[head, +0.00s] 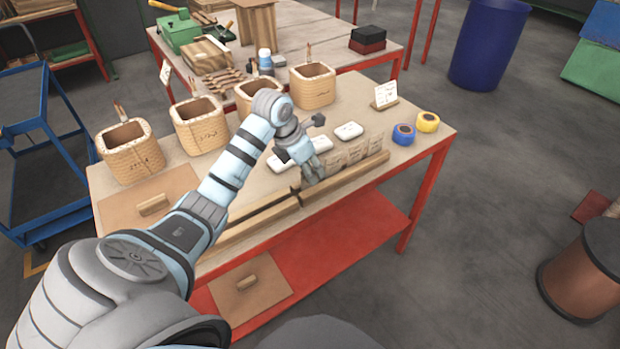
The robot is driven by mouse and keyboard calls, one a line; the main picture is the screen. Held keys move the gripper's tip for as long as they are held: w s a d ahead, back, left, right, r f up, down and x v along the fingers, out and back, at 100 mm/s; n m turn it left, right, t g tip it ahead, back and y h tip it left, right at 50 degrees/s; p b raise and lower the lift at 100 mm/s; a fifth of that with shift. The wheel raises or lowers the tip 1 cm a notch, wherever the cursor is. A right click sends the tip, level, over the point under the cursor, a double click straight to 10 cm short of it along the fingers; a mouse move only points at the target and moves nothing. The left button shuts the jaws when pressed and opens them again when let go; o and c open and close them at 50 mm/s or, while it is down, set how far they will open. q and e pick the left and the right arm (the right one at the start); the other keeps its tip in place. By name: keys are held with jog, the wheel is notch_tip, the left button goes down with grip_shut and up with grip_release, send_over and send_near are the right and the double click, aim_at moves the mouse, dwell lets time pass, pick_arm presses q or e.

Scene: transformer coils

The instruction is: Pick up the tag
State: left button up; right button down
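Several beige paper tags stand in a row in a slotted wooden rack (345,175) along the front edge of the workbench; one tag (355,152) is near the middle of the row. My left gripper (313,174) reaches down at the left end of the row, over the rack. Its fingers point downward, close beside the leftmost visible tag (335,162). The fingertips are small and partly merge with the tags, so I cannot tell whether they are open or hold a tag. My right gripper is not in view.
Woven coils (130,155) stand along the back of the bench (225,173). White packs (349,131) lie behind the rack. Blue tape (403,135), yellow tape (428,122) and a white card (386,95) are at the right. A brown board (125,212) lies at the left.

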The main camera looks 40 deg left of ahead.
pick_arm(q)
grip_shut()
jog(key=shift+r, duration=0.15)
